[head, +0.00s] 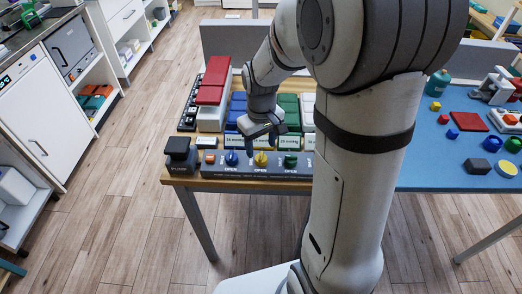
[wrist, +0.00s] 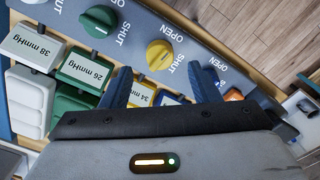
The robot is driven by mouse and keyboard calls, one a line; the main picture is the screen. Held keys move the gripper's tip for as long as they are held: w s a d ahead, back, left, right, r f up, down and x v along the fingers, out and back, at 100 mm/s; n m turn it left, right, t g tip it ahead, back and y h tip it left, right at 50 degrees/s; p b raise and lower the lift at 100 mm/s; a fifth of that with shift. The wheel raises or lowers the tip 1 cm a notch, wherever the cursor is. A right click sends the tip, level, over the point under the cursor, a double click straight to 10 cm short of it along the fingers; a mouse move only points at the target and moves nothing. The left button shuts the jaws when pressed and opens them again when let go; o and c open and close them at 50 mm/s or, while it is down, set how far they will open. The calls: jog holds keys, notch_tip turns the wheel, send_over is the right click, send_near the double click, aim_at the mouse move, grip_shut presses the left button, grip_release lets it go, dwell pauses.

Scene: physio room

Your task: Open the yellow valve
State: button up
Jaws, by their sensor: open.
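The yellow valve (head: 261,159) is a round knob on a grey panel (head: 213,171) at the table's front edge, between a blue valve (head: 231,158) and a green valve (head: 291,160). In the wrist view the yellow valve (wrist: 159,54) lies beyond and between my two fingertips, with SHUT and OPEN printed beside it. I cannot tell which word its small pale mark points to. My gripper (head: 261,138) is open and empty, above and behind the panel, apart from the knob. In the wrist view its dark blue fingers point toward the panel.
An orange button (head: 210,158) and a dark PUMP box (head: 181,153) stand left of the valves. My arm hides the table's right part. A blue table (head: 440,178) holds small objects.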

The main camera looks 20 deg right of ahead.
aim_at(261, 155)
jog(key=shift+f, duration=2.25)
jog(key=shift+c, duration=0.2)
